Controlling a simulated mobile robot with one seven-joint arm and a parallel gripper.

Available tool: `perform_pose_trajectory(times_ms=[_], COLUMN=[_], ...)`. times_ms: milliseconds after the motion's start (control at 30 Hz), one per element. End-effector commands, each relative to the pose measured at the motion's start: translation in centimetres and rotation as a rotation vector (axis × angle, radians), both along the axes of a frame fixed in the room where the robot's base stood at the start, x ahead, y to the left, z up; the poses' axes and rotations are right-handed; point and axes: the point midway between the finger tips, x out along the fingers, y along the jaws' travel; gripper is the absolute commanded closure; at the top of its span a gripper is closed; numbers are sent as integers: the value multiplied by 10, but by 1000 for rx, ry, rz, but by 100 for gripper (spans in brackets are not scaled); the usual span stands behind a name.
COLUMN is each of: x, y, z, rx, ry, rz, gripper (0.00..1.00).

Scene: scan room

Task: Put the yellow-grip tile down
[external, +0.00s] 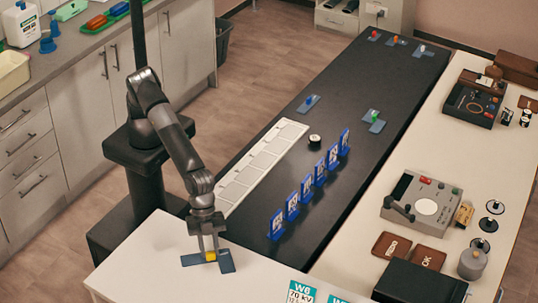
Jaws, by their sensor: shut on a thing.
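The yellow-grip tile (227,261) is a flat blue-grey piece with a yellow grip (210,256) on top. It is at the white table (157,243) in the lower left of the external view. My gripper (209,250) points down over it, with its fingers shut on the yellow grip. The tile appears to be at or very close to the tabletop; I cannot tell if it touches. My fingers hide part of the grip.
A long black surface (390,85) holds upright blue cards (306,188), a pale segmented strip (262,160), a small black round item (314,141) and several other tiles with coloured grips. A cream counter (457,160) with devices runs along the right. White tabletop is bare left of the tile.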

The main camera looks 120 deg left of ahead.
Motion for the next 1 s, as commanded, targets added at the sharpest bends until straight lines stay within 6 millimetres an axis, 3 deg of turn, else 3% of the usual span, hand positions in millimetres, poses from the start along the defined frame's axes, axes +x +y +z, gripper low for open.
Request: perform_pose_trajectory(times_ms=[33, 67, 300, 667, 1000], x=[0, 0, 0, -1, -18], y=[0, 0, 0, 1, 18], z=[-1, -2, -2, 5, 65], rx=[0, 0, 0, -1, -4], ry=[0, 0, 0, 1, -2], rz=[1, 1, 0, 0, 1], gripper=[100, 72, 53, 51, 51])
